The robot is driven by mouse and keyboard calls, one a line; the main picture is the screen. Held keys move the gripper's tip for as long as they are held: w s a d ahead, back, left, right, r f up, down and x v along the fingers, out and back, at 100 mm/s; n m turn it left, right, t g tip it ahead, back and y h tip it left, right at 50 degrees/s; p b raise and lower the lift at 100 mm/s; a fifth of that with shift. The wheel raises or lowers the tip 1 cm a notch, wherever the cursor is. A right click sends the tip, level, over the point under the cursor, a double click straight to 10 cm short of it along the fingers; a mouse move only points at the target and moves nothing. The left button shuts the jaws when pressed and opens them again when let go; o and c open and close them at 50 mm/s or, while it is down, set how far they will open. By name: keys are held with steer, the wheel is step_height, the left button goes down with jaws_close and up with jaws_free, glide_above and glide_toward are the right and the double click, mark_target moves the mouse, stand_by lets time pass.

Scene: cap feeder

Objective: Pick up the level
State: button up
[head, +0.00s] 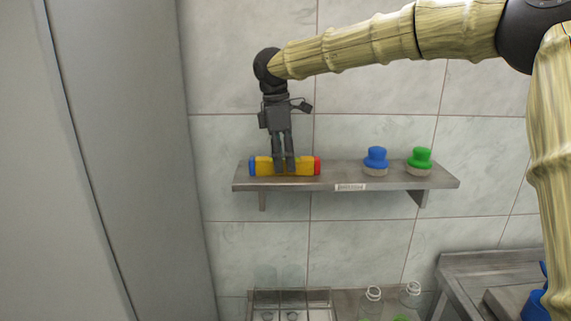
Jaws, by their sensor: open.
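The level (305,167) is a yellow bar with a blue left end and a red right end. It lies lengthwise on the left part of a metal wall shelf (337,176). My gripper (284,168) points straight down at the level's middle, with its fingertips at the height of the bar and overlapping it in the head view. The fingers are open, with a narrow gap between them. The fingers hide part of the level's middle. I cannot tell whether they touch it.
A blue cap-like object (376,157) and a green one (419,157) stand on the shelf's right part. Below are clear glasses (292,277), two bottles (371,301) and a metal counter (480,265) at right. A grey panel (120,150) stands at left.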

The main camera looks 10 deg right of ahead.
jaws_close()
steer(key=shift+r, duration=0.1)
